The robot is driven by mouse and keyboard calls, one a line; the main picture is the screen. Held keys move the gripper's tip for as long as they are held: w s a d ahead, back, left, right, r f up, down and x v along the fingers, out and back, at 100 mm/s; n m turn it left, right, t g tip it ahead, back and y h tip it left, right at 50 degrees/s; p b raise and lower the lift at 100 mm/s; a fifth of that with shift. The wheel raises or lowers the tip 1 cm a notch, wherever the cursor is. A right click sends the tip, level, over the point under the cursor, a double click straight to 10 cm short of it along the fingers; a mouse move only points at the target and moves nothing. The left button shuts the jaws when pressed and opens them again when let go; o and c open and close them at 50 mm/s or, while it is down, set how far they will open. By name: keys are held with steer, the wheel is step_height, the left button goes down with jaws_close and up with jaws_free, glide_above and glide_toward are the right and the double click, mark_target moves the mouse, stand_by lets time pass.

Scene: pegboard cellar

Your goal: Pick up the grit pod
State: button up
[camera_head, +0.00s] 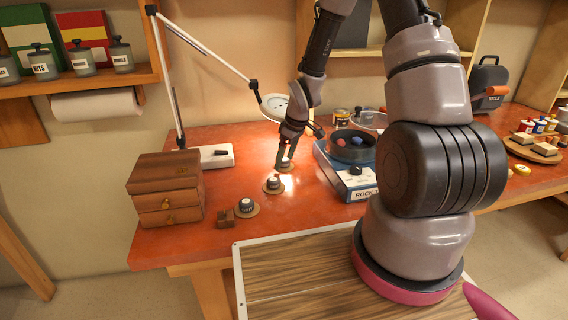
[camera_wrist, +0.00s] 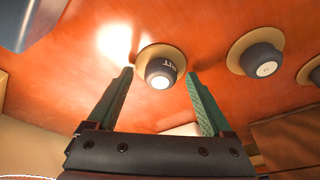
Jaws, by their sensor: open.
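The grit pod (camera_wrist: 161,70) is a small dark round pod on a tan disc on the orange-red bench top. Its lettering is only partly readable and seems to end in "IT". In the wrist view my gripper (camera_wrist: 160,74) is open, with one green finger on each side of the pod and no clear contact. In the head view my gripper (camera_head: 285,158) points down at the farthest pod (camera_head: 287,162) in a row, partly hiding it. Two similar pods on discs stand nearer, a middle pod (camera_head: 273,182) and a near pod (camera_head: 246,204).
A wooden drawer box (camera_head: 167,192) and a small brown block (camera_head: 226,218) stand on the left. A lamp base (camera_head: 208,156) is behind. The blue rock tumbler (camera_head: 352,185) stands close to the right of my gripper. Bench between the pods and tumbler is clear.

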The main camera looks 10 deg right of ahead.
jaws_close()
steer(key=shift+r, duration=0.1)
